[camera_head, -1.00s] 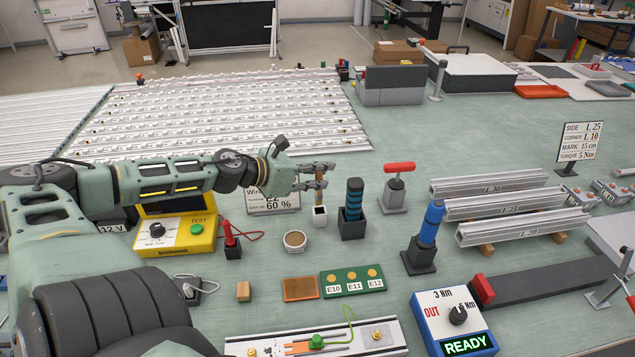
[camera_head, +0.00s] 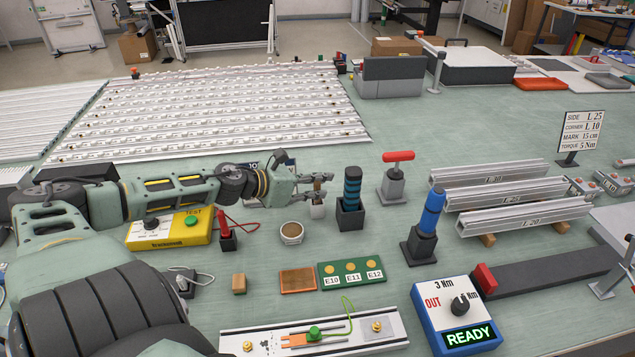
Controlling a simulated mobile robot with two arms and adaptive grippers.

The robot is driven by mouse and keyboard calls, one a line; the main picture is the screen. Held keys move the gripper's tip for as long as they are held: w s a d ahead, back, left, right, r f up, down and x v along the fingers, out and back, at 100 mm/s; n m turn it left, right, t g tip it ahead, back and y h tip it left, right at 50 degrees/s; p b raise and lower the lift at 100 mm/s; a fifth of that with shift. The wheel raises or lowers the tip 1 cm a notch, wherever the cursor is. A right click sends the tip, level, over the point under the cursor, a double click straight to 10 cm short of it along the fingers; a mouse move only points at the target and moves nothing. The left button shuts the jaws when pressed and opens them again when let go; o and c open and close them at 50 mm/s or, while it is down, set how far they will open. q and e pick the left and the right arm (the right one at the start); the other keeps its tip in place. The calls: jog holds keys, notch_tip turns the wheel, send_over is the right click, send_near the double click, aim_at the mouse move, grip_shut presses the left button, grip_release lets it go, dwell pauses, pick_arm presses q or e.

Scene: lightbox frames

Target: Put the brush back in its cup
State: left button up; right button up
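The brush (camera_head: 317,187) shows only as a small tan handle between the fingers of my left gripper (camera_head: 320,186). The gripper reaches in from the left, with its fingers about level and closed around the handle. The small white cup (camera_head: 318,211) stands on the bench directly under the fingers. The brush's lower end is at the cup's mouth; the fingers hide part of the mouth, so I cannot tell how deep it sits. My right gripper is not in view.
A black holder with a blue-ringed dark handle (camera_head: 352,188) stands close right of the cup. A round tan-filled cup (camera_head: 292,233) is in front of it. A red-handled tool (camera_head: 398,157) and a blue-handled tool (camera_head: 431,212) stand farther right.

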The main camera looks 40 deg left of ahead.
pick_arm(q)
jog(key=o, duration=0.3)
jog(key=shift+r, duration=0.2)
jog(key=p+v, duration=0.4)
jog(key=v, duration=0.8)
jog(key=shift+s+f, duration=0.1)
jog(key=shift+p, duration=0.3)
